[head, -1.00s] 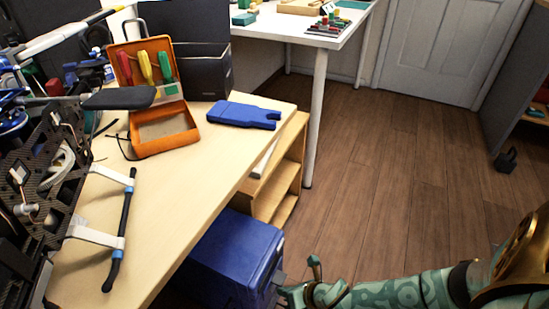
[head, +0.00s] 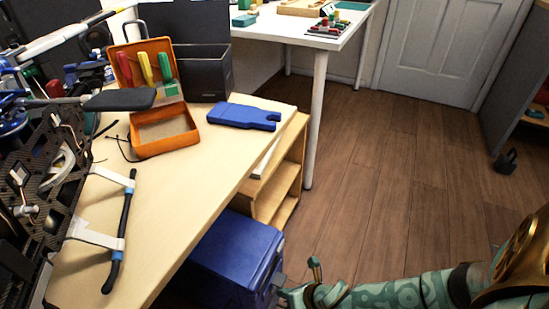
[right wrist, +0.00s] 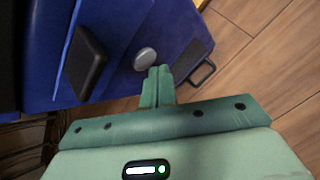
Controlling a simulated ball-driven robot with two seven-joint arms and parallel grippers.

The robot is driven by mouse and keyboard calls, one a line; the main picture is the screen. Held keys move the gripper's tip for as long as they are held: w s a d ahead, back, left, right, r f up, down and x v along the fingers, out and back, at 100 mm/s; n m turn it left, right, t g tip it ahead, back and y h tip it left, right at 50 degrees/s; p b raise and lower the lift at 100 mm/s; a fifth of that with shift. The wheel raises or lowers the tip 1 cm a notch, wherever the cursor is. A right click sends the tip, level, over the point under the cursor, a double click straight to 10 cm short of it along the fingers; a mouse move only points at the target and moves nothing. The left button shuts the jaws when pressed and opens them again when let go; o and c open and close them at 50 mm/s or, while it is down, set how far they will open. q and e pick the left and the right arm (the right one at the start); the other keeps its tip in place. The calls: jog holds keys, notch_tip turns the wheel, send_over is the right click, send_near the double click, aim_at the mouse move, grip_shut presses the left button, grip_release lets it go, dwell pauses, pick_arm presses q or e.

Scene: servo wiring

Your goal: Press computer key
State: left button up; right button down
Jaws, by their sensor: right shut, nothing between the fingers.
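A blue box-shaped case (head: 228,255) stands on the floor beside the wooden desk. In the right wrist view the case (right wrist: 120,28) shows a round grey button (right wrist: 145,58) and a black raised bar (right wrist: 86,60) on its face. No other computer key can be made out. My right gripper (right wrist: 160,73) is shut and empty, its green fingertips just below and right of the button in the picture; contact cannot be told. In the head view the right gripper (head: 282,292) is at the case's right side. My left gripper is not in view.
The desk (head: 185,200) holds an orange toolbox (head: 165,135) with screwdrivers, a blue flat part (head: 243,116) and a black bar on white strips (head: 124,220). Wooden shelves (head: 280,180) stand behind the case.

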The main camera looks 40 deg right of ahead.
jog(key=shift+w, duration=0.1)
dwell(0.4)
jog(key=shift+w+a, duration=0.2)
jog(key=shift+w, duration=0.15)
dwell(0.3)
jog(key=shift+s, duration=0.1)
jog(key=shift+s+d, duration=0.2)
jog(key=shift+s, duration=0.15)
jog(key=s+d, duration=0.2)
jog(key=s, duration=0.3)
jog(key=shift+s+d, duration=0.15)
jog(key=shift+s, duration=0.15)
